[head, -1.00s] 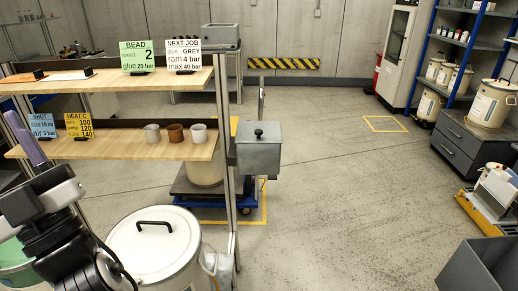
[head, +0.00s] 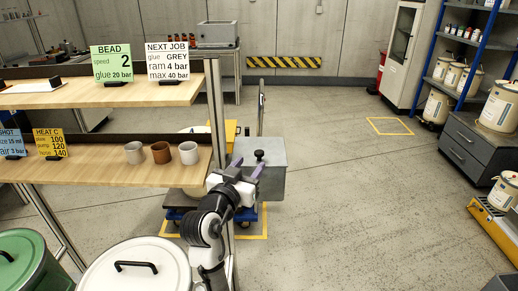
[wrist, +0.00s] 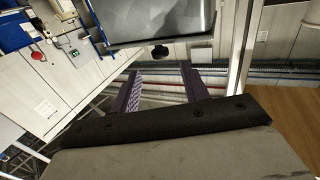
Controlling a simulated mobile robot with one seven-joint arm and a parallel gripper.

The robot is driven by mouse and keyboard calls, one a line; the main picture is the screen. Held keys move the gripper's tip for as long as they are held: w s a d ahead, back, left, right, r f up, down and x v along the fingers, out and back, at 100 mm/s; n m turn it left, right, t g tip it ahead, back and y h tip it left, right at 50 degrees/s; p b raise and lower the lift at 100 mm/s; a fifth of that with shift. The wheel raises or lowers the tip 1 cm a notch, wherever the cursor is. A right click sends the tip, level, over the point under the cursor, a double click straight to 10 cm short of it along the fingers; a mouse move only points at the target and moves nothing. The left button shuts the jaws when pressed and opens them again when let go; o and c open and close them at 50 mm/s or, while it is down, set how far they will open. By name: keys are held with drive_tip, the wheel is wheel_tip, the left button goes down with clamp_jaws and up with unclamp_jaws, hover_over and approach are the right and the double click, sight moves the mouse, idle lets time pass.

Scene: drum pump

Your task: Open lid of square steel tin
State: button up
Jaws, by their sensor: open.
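The square steel tin (head: 270,183) is a grey metal box fixed beside the shelf post, with a black knob (head: 259,155) standing on its flat lid. The lid looks shut. My gripper (head: 248,167) is at the tin's left front, its two purple fingers apart and empty, pointing toward the knob. In the wrist view the open fingers (wrist: 161,84) show below the tin (wrist: 150,20) and the dark knob (wrist: 159,51). The knob lies beyond the fingertips, not between them. My gripper partly hides the tin's left side.
The two-level wooden shelf (head: 100,168) with cups and sign cards stands left of the tin. A white-lidded drum (head: 137,278) and a green drum (head: 25,262) stand below. A blue trolley (head: 185,215) is behind.

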sight(257, 154)
drive_tip(key=p+x, duration=0.1)
drive_tip(key=x, duration=0.6)
drive_tip(key=shift+w+d+p, duration=0.1)
drive_tip(key=shift+w+p, duration=0.25)
drive_tip(key=shift+w, duration=0.05)
drive_tip(key=shift+c, duration=0.5)
clamp_jaws()
